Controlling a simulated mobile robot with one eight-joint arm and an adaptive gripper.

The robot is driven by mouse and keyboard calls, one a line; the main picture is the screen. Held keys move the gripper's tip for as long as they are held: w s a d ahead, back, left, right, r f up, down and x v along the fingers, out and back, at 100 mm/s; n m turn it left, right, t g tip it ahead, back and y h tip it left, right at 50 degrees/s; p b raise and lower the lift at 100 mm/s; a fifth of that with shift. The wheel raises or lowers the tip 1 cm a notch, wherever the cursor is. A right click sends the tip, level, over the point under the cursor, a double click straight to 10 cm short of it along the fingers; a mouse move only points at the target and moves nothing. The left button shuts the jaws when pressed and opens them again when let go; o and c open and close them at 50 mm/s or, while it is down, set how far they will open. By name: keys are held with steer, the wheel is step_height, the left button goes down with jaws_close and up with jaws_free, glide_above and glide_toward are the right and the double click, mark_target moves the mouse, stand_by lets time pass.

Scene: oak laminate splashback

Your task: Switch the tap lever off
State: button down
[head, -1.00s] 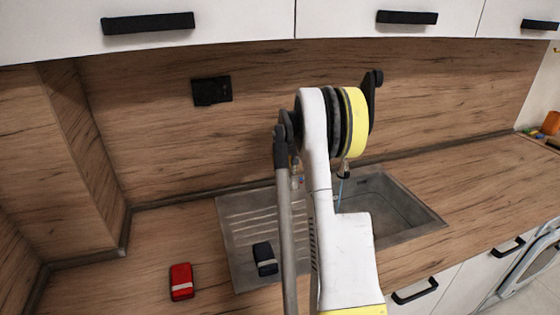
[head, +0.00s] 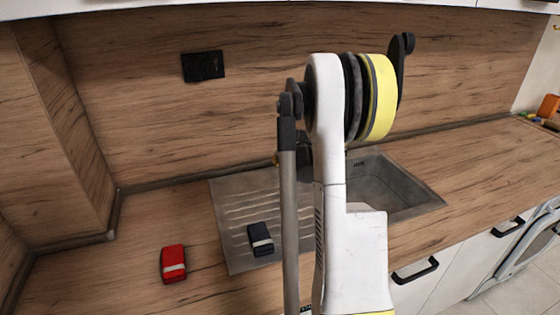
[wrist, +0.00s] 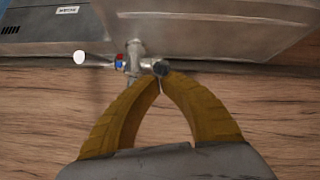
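The tap (wrist: 134,52) is a chrome fitting beside the sink edge in the wrist view. Its thin lever with a pale round end (wrist: 80,58) points left, and a red and blue mark sits at its base. A dark-ended part of the tap lies just beyond my fingertips. My gripper (wrist: 160,82) has its two yellow-brown fingers brought together at the tips, with nothing visible held between them. The tips are close to the tap; I cannot tell if they touch it. In the head view my arm hides the tap and nearly all of my gripper. No running water shows there.
The steel sink (head: 228,190) is set in the wooden worktop (head: 125,240). A dark blue object (head: 261,239) lies on its drainer and a red one (head: 173,264) on the worktop to the left. A black socket (head: 203,66) is on the splashback.

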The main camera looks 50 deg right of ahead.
steer(key=shift+s+a+f, duration=0.1)
steer(key=shift+s, duration=0.05)
steer(key=s+a+r+p, duration=0.4)
steer(key=r, duration=0.6)
steer(key=shift+s+p, duration=0.15)
steer(key=shift+p, duration=0.2)
